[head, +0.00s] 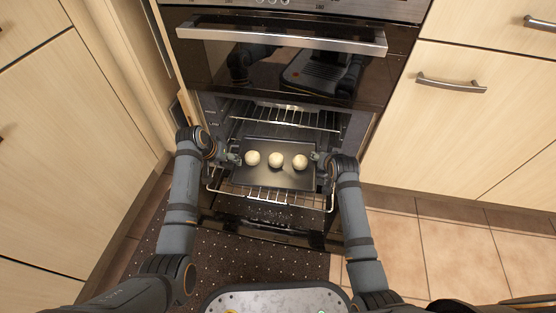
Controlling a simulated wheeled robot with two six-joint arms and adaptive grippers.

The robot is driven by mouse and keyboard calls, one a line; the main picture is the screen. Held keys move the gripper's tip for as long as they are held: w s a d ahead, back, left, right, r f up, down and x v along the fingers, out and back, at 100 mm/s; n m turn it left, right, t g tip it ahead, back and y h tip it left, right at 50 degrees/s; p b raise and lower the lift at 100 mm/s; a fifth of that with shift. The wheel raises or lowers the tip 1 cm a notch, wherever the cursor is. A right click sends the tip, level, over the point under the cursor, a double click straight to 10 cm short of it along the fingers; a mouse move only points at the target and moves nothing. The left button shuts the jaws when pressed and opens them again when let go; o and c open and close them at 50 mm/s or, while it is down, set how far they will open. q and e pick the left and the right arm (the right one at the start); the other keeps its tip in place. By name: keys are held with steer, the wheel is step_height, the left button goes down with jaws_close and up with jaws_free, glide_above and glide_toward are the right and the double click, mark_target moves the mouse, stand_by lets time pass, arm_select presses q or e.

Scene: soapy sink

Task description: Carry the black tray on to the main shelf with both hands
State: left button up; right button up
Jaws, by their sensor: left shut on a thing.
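The black tray (264,178) is in the mouth of the open oven, over a wire shelf (270,196). Three pale round dough balls lie in a row on it: a left one (253,158), a middle one (275,160) and a right one (300,162). My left gripper (234,158) is at the tray's left edge and shut on it. My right gripper (316,158) is at the tray's right edge; its fingers are too small and partly hidden to tell whether they grip. Whether the tray touches the shelf bars is unclear.
A second wire rack (290,117) is higher and deeper in the oven. A dark glass panel with a steel handle (283,36) is above the opening. Wooden cabinets (470,120) stand on both sides. A dark dotted mat (230,255) lies on the tiled floor.

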arm_select(q)
steer(key=o, duration=1.6)
arm_select(e)
steer(key=o, duration=1.6)
arm_select(q)
steer(key=v, duration=1.2)
arm_select(e)
steer(key=v, duration=1.2)
arm_select(q)
steer(key=shift+o, duration=0.7)
